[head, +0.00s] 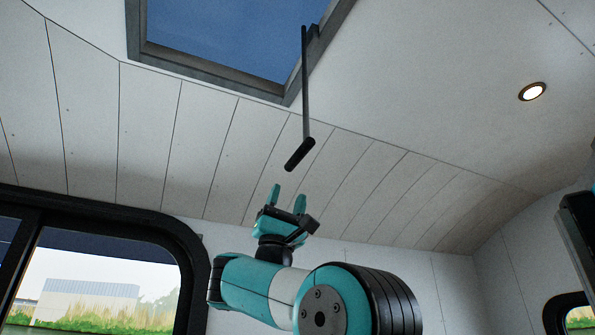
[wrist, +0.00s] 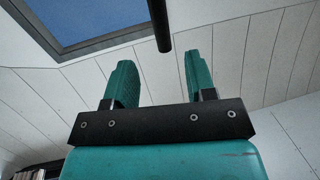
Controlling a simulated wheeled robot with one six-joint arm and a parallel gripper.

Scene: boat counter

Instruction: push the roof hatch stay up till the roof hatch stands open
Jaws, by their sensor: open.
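The roof hatch stay (head: 305,95) is a thin dark rod hanging from the hatch frame's right side, with a thicker black grip at its lower end. The roof hatch (head: 225,40) shows dark blue within a grey frame in the ceiling. My gripper (head: 287,197) points up with its teal fingers apart and empty, below the stay's grip. In the wrist view, the stay's grip (wrist: 160,25) ends above and between the fingertips of my gripper (wrist: 158,70), with a visible gap. The hatch's corner (wrist: 90,20) shows at upper left there.
The white planked ceiling (head: 420,90) slopes down behind my arm. A round lamp (head: 532,91) is set in it at right. A large black-framed window (head: 100,270) is at lower left. The space around the stay looks clear.

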